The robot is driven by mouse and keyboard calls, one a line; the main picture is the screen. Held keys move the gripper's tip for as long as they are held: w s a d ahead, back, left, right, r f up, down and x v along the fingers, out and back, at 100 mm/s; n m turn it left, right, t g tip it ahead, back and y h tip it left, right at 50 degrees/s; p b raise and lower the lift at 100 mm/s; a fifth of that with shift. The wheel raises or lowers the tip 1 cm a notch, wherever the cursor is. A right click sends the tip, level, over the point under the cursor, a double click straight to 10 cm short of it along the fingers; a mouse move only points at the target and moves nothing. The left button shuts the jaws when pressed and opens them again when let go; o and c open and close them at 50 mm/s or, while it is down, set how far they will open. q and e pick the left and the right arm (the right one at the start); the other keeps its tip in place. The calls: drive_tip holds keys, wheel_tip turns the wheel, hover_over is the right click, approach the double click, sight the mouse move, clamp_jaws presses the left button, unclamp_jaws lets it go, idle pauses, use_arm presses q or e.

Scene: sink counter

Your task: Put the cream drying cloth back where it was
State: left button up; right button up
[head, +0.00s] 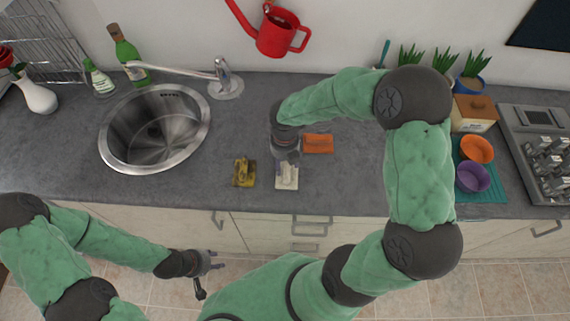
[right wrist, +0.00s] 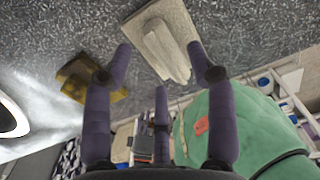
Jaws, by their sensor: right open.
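The cream drying cloth (head: 287,183) lies on the grey counter near its front edge, right of a yellow cloth (head: 244,172) and in front of an orange cloth (head: 318,144). In the right wrist view the cream cloth (right wrist: 150,32) is a flat piece with a paler folded or bunched strip on top. My right gripper (head: 286,157) is open over the counter by the cream cloth, partly hiding its back edge. In the right wrist view its spread fingers (right wrist: 160,62) have the cloth beyond and between the tips. My left gripper (head: 208,275) looks open and empty, low in front of the cabinets.
A round sink (head: 118,155) with a faucet (head: 222,75) is at left. A teal mat (head: 490,190) with orange (head: 477,149) and purple (head: 472,178) bowls is at right. A red watering can (head: 277,40) hangs on the wall. The counter left of the yellow cloth is clear.

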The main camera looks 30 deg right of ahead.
sight(285, 167)
wheel_tip(285, 167, up, 9)
drive_tip(key=p, duration=0.1)
drive_tip(key=shift+r, duration=0.2)
idle(0.5)
